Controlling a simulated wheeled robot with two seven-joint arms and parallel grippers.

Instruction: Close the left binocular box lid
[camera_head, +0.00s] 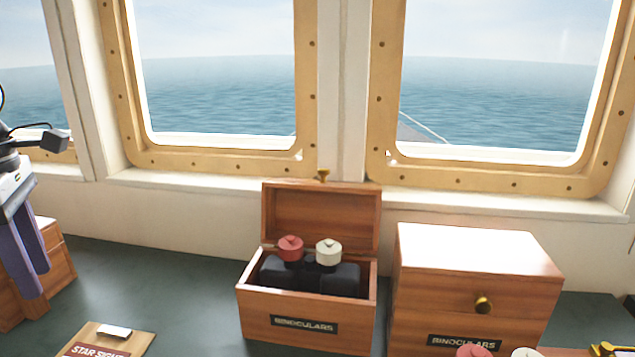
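The left binocular box (305,325) is a brown wooden box with a BINOCULARS label, standing on the dark green counter. Its lid (325,215) is up, hinged at the back, with a small brass knob (323,175) on top. Black binoculars (310,277) with one red and one white cap sit inside. My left gripper (35,285), with purple fingers, hangs at the far left edge, well away from the box and not touching it. The fingers overlap in this view, so their gap is unclear. My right gripper is out of view.
A second BINOCULARS box (480,255), lid shut, stands close on the right. Another wooden box (55,255) is partly hidden behind my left gripper. A STAR SIGHT board (110,338) lies at front left. The counter (165,290) between is clear. Windows rise behind.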

